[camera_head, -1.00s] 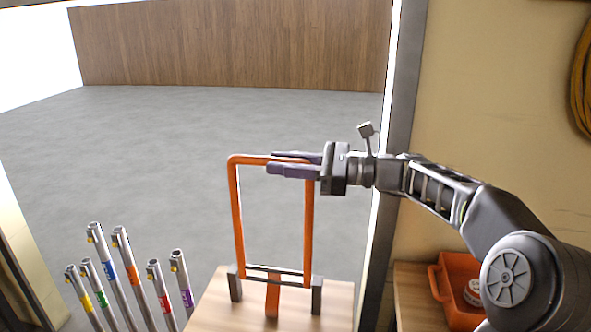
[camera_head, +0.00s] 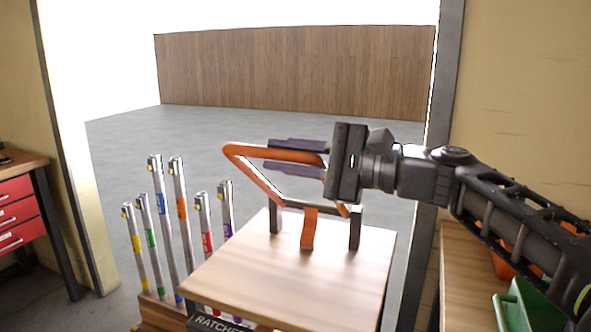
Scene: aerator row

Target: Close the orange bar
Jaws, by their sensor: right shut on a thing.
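The orange bar (camera_head: 255,175) is a U-shaped tube hinged between dark posts on a small wooden table top (camera_head: 285,285). It is tilted, with its top end raised above the hinge. An orange strap-like piece (camera_head: 309,229) hangs at the hinge between the posts. My right gripper (camera_head: 297,157) comes in from the right with its fingers above and below the bar's top tube, shut on it. The gripper body hides the bar's right corner. My left gripper is not in view.
Several grey tubes with coloured bands (camera_head: 183,215) stand in a wooden holder left of the table. A red drawer cabinet (camera_head: 18,213) is at far left. A green bin (camera_head: 522,305) and an orange bin (camera_head: 503,262) are at lower right. Open floor lies behind.

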